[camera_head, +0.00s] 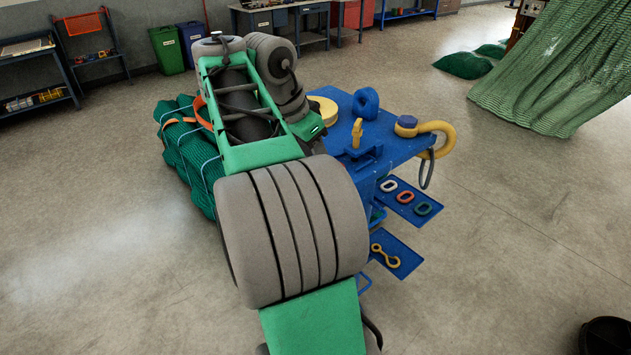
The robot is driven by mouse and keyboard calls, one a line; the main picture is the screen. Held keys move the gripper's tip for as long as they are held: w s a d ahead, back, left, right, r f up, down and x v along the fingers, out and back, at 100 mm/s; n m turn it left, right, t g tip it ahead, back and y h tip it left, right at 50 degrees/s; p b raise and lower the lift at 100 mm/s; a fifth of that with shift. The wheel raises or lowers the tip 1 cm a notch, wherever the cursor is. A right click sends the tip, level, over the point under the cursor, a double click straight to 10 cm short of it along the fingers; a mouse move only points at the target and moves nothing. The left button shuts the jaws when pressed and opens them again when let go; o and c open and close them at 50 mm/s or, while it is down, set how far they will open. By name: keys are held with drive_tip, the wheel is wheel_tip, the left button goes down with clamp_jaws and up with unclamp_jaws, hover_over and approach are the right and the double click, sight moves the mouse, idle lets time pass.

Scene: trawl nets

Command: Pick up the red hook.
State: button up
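I see no clear red hook in this view. A blue workbench (395,143) stands behind and right of my arm. A large yellow hook-shaped piece (447,136) hangs over its right end. An orange-red oval link (405,197) lies on a small blue shelf (424,216) between a white link (389,186) and a green link (423,208). My green and grey arm fills the middle and hides the bench's left part. My gripper cannot be made out; it seems hidden behind the arm.
A yellow shackle-like piece (385,256) lies on a lower blue shelf (405,266). A green net bundle (188,155) with an orange strap sits left of the bench. A green net (560,65) hangs at right. A black bin (607,338) is at lower right. Open floor lies left and right.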

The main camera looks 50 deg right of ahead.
drive_tip(key=x, duration=0.2)
drive_tip(key=b+x, duration=0.1)
drive_tip(key=x, duration=0.1)
drive_tip(key=shift+s+d, duration=0.1)
drive_tip(key=shift+s, duration=0.15)
drive_tip(key=shift+r, duration=0.1)
drive_tip(key=shift+c, duration=0.4)
clamp_jaws()
idle(0.5)
